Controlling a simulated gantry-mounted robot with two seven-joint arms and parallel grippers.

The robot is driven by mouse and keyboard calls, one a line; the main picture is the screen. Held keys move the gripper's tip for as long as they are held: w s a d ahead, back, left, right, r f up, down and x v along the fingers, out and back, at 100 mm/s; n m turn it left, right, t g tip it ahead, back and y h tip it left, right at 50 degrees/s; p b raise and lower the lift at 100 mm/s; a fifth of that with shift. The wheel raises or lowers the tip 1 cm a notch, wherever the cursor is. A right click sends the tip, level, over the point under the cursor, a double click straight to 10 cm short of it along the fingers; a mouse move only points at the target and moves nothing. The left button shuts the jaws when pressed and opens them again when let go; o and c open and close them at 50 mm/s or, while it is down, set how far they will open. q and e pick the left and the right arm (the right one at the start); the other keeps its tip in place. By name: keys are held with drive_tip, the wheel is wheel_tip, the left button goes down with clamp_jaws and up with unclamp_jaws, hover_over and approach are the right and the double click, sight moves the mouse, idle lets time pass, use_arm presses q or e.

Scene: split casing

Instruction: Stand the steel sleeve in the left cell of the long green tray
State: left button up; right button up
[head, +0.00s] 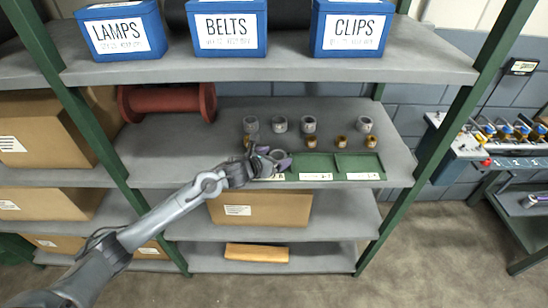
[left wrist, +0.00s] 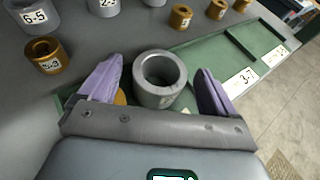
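The steel sleeve (left wrist: 160,80) is a thick grey ring, standing upright between the purple fingers of my left gripper (left wrist: 160,92). A gap shows on each side of it, so the gripper is open around it. The sleeve (head: 277,155) also shows in the head view, at the left end of the long green tray (head: 335,155). My gripper covers most of the left cell, and the sleeve's foot is partly hidden. A brass piece (left wrist: 120,97) shows beside my left-hand finger, mostly hidden. My right gripper is not in view.
Several grey collars (head: 309,124) and brass bushings (head: 341,142) stand on the shelf behind the tray. The middle and right cells look empty. A red spool (head: 166,102) lies at the left. Blue bins (head: 228,30) stand on the shelf above.

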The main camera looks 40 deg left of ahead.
use_arm(q)
drive_tip(key=shift+r, duration=0.2)
drive_tip(key=a+p+v, duration=0.1)
drive_tip(key=v, duration=1)
drive_tip(key=s+d+f+n+g, duration=0.5)
drive_tip(key=s+d+f+n, duration=0.8)
drive_tip(key=n, duration=0.5)
drive_tip(key=s+d+f+n+g+h, duration=0.1)
drive_tip(key=s+d+n+g, duration=0.4)
drive_tip(key=s+n, duration=0.9)
drive_tip(key=d+f+n, duration=0.1)
drive_tip(key=d, duration=0.1)
drive_tip(key=shift+s+d, duration=0.25)
drive_tip(key=shift+d, duration=0.1)
